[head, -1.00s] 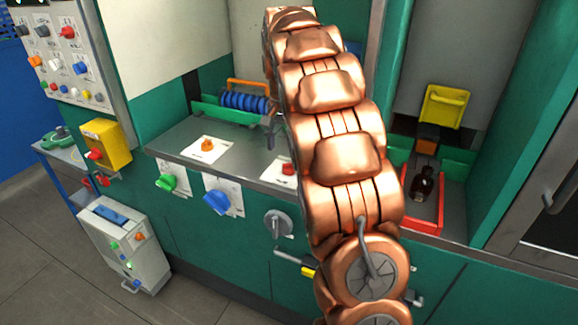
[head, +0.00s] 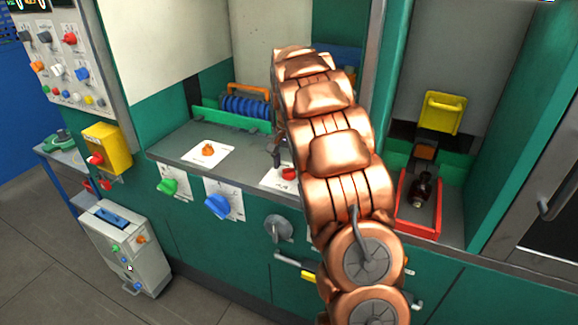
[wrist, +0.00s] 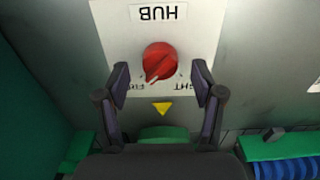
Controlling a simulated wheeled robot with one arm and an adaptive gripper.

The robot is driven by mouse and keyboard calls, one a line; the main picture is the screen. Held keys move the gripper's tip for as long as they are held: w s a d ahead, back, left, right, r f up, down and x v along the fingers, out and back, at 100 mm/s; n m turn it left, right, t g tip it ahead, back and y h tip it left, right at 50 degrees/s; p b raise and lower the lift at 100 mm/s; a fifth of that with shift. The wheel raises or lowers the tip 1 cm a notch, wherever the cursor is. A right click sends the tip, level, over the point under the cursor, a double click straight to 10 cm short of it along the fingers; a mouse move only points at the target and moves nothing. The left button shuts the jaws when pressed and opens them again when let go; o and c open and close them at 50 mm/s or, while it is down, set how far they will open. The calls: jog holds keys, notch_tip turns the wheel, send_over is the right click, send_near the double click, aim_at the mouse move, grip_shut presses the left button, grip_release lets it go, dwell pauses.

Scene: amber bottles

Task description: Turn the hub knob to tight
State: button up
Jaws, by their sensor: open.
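The red hub knob (wrist: 160,61) sits on a white plate (wrist: 118,38) marked HUB, upside down in the wrist view. A pale line on the knob points down and slightly left in the wrist view. The words below the knob are partly hidden; letters like "GHT" show on the right. A yellow triangle (wrist: 162,108) lies below. My gripper (wrist: 162,75) is open, one finger on each side of the knob, with visible gaps. In the head view the knob (head: 289,173) shows beside my arm, which hides part of its plate.
An orange knob (head: 208,149) on another plate stands left on the grey counter. Green (head: 168,186), blue (head: 217,206) and grey (head: 278,228) knobs are on the front panel. A blue coil (head: 246,106) stands behind. A red tray (head: 403,208) with a dark bottle (head: 422,189) is at right.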

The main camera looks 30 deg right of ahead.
jog(key=shift+f, duration=0.8)
jog(key=c, duration=1.1)
jog(key=shift+c, duration=0.2)
